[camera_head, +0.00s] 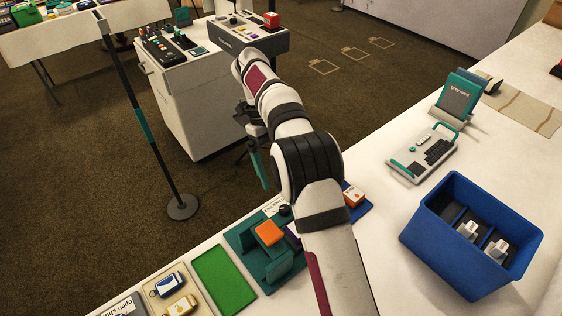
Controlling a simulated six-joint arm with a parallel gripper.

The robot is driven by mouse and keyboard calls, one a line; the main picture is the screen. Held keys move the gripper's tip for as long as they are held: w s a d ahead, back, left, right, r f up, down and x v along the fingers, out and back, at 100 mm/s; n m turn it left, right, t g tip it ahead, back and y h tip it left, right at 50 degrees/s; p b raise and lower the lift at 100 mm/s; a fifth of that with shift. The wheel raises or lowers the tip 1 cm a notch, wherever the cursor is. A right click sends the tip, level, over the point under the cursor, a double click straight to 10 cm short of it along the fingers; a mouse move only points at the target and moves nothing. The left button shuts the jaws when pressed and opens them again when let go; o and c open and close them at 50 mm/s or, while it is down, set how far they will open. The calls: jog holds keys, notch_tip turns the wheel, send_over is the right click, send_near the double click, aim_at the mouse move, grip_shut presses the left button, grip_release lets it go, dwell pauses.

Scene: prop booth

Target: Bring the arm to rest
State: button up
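My arm rises from the bottom of the head view, over the white counter (405,235), and reaches out past its edge above the carpet. Its far end bends down beside the white cabinet. My gripper (258,165) seems to be the dark part with a teal finger there, pointing down. It is partly hidden by my own arm links, so I cannot tell whether it is open or shut. I see nothing clearly held in it. It hangs apart from the counter's things.
A blue crate (428,236) with white items stands right. A teal keypad device (424,153) and card stand (458,97) are behind it. A teal holder (285,270) with an orange block (269,233) sits close beside my arm. A green mat (224,279) lies left; a post (146,128) stands beyond.

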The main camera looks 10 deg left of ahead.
jog(key=s+d+r+n+t+y, duration=0.1)
jog(key=s+d+r+n, duration=0.4)
jog(key=s+n, duration=0.15)
jog(key=s+d+r+n+y, duration=0.2)
jog(key=s+d+r+n, duration=0.3)
jog(key=s, duration=0.3)
jog(key=s+d+f+n+t+y, duration=0.1)
jog(key=s+f+n, duration=0.1)
jog(key=s+n, duration=0.3)
jog(key=s+d+f+n+t+y, duration=0.1)
jog(key=s+f+n, duration=0.2)
jog(key=s, duration=0.8)
jog(key=shift+d+f+n, duration=0.2)
jog(key=shift+f+n, duration=0.1)
jog(key=shift+n, duration=0.65)
